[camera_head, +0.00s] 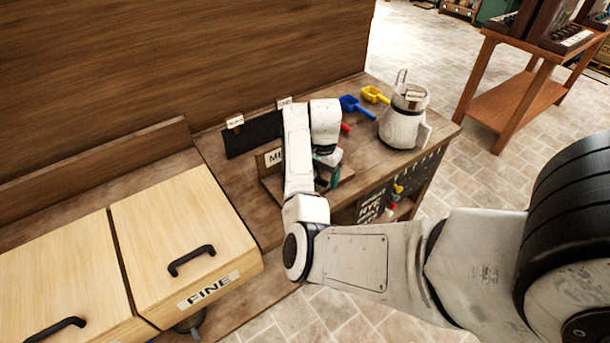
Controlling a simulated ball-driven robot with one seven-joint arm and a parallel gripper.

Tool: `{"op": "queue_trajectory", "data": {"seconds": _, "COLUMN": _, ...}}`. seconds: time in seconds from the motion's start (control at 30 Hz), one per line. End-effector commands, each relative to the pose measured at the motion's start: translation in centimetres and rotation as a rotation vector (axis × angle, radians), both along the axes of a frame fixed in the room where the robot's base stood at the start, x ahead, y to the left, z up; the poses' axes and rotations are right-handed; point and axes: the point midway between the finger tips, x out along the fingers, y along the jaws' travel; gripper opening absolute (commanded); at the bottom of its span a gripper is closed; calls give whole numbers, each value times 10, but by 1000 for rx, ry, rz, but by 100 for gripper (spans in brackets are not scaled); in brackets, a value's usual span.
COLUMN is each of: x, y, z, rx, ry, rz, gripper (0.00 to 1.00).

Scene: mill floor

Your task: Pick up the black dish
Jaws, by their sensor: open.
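I cannot pick out a black dish for certain; my arm hides part of the bench. A flat black piece (255,135) lies at the back of the wooden bench, left of my forearm, with small tags along its far edge. I cannot tell whether it is a dish or a mat. My gripper (324,180) points down over the bench's wooden stand, right of the labelled board (270,158). It is open, but its fingertips are small and partly hidden. Teal and dark parts show around it, and I cannot tell what lies between the fingers.
A pale jug-like canister (404,120) stands at the bench's right end. Wooden bins with black handles, one marked FINE (185,235), fill the left. A wooden rack (525,95) stands on the tiled floor, right.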

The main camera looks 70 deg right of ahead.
Motion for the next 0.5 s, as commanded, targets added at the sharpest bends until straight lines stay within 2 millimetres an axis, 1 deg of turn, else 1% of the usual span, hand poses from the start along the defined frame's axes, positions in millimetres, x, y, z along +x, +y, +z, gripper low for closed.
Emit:
{"op": "queue_trajectory", "data": {"seconds": 0.1, "x": 0, "y": 0, "z": -6, "rx": 0, "ry": 0, "rz": 0, "gripper": 76}}
{"op": "queue_trajectory", "data": {"seconds": 0.3, "x": 0, "y": 0, "z": -6, "rx": 0, "ry": 0, "rz": -1, "gripper": 76}}
{"op": "queue_trajectory", "data": {"seconds": 0.5, "x": 0, "y": 0, "z": -6, "rx": 0, "ry": -1, "rz": 0, "gripper": 57}}
